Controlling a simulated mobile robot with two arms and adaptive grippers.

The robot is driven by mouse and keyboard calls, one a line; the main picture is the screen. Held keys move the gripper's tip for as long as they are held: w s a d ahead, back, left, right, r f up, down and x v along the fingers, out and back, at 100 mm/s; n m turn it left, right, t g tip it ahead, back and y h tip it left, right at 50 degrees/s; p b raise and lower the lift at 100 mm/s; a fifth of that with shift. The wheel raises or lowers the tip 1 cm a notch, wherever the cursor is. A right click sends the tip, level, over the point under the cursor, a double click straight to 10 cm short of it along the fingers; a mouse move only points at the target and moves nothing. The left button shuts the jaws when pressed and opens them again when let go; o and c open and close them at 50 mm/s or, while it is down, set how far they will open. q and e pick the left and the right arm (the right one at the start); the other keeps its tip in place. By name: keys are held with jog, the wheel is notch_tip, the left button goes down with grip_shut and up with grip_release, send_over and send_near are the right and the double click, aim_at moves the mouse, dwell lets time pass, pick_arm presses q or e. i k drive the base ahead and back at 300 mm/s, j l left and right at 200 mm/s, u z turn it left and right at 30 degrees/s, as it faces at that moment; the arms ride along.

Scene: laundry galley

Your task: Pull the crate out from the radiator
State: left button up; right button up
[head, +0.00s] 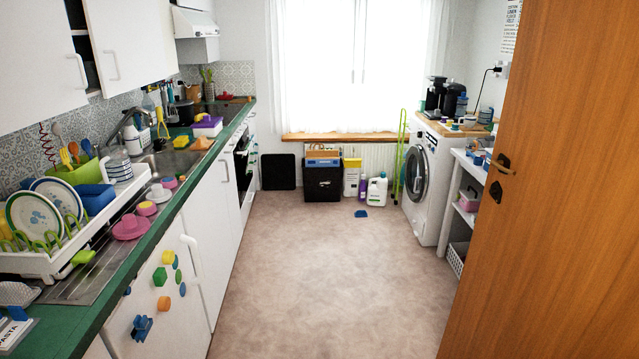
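A black crate (323,186) stands on the floor at the far end of the room, below the window. Something blue and tan (322,158) shows at its top; I cannot make out what it is. The white radiator (377,160) is behind the crate, under the wooden window sill, and is partly hidden by the things in front of it. I cannot tell whether the crate touches the radiator. Neither of my grippers is in view.
A yellow-and-white box (352,177) and a white bottle (377,191) stand right of the crate. A blue item (361,213) lies on the floor before them. A dark panel (279,171) leans left. Counter (222,165), washing machine (424,185) and wooden door (560,200) flank clear floor (320,270).

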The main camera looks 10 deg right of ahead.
aim_at(321, 185)
jog(key=i+z, duration=0.1)
jog(key=i, duration=6.85)
jog(key=i+z, duration=0.15)
jog(key=i, duration=0.15)
